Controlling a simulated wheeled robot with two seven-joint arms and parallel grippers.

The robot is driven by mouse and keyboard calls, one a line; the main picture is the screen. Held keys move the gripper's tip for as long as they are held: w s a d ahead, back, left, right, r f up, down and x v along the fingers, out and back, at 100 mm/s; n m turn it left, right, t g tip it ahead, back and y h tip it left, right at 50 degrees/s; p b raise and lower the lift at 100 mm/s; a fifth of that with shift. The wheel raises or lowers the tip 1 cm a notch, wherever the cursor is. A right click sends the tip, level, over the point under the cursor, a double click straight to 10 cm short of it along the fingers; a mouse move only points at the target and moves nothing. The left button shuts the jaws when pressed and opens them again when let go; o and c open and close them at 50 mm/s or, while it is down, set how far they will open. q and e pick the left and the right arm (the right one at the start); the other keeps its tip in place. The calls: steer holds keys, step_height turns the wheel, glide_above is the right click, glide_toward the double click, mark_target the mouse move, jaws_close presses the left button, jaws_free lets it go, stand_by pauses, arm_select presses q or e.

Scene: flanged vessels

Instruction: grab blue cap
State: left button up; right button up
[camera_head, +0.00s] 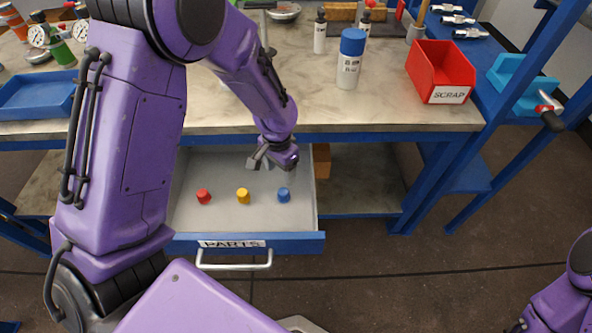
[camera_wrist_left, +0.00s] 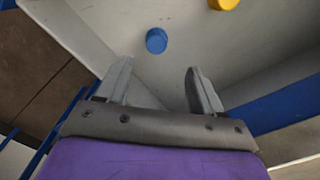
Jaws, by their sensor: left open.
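The blue cap (camera_head: 283,195) stands in the open drawer, rightmost of a row of three caps. It also shows in the left wrist view (camera_wrist_left: 156,40), beyond the fingertips and roughly between them. The yellow cap (camera_head: 243,196) is left of it, and the red cap (camera_head: 204,196) is at the far left. The yellow cap is partly cut off in the left wrist view (camera_wrist_left: 223,3). My left gripper (camera_head: 262,163) is open and empty, above the back right part of the drawer and apart from the blue cap. My right gripper is not clearly seen.
The drawer (camera_head: 215,220) marked PARTS is pulled out under the workbench (camera_head: 390,115). Its right wall is close to the blue cap. A red SCRAP bin (camera_head: 440,72), a blue-lidded white bottle (camera_head: 350,60) and a blue tray (camera_head: 35,95) stand on the bench.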

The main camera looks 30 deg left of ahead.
mark_target(283, 191)
arm_select(q)
steer(key=f, duration=0.2)
steer(key=s+f, duration=0.1)
steer(key=f, duration=0.1)
steer(key=shift+b, duration=0.35)
steer(key=f, duration=0.5)
steer(key=shift+w+d+f+b, duration=0.15)
steer(key=shift+w+d+b, duration=0.15)
steer(key=shift+w, duration=0.1)
steer(key=shift+f, duration=0.45)
steer(key=shift+c, duration=0.3)
steer(key=c, duration=1)
